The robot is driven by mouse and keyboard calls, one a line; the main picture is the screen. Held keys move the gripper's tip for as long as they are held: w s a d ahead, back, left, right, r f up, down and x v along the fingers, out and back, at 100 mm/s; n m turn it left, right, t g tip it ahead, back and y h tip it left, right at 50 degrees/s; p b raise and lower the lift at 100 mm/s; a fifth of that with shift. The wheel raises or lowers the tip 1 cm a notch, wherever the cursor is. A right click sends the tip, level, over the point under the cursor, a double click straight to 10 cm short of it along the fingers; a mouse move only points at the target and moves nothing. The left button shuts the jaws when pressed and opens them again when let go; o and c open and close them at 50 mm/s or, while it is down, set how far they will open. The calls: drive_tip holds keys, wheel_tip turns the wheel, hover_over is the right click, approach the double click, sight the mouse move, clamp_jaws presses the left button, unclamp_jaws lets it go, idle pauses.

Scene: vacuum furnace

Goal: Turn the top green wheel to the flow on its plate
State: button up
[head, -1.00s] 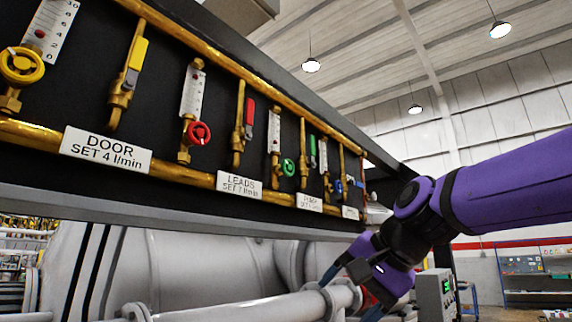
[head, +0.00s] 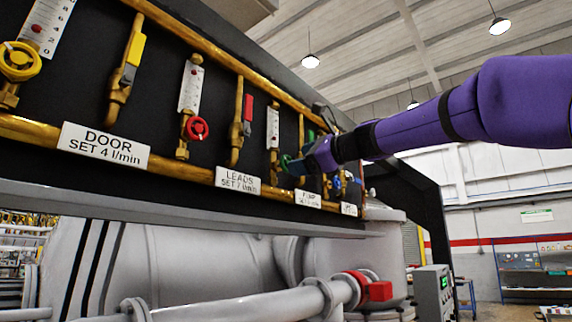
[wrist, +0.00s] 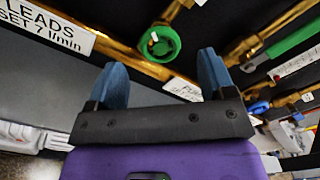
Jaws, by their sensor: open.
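The green wheel (wrist: 158,44) is at the top middle of the wrist view, beyond the fingertips and roughly between them. In the head view only a sliver of the wheel (head: 284,160) shows beside my gripper (head: 298,162), which covers the rest. My gripper (wrist: 161,62) is open, its two blue fingers apart with nothing between them. I cannot tell whether a finger touches the wheel. A white flow scale (head: 272,128) stands above the wheel. The plate under it (head: 307,200) is too small to read surely, and its lower part in the wrist view (wrist: 183,89) is partly hidden.
A red wheel (head: 196,128) with the LEADS plate (head: 238,181) and a yellow wheel (head: 20,61) are to the left. A green lever (wrist: 292,40) and a blue wheel (wrist: 258,108) are close on the right. Brass pipes (head: 195,171) run along the panel.

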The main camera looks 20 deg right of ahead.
drive_tip(key=shift+x, duration=2.8)
drive_tip(key=c, duration=0.9)
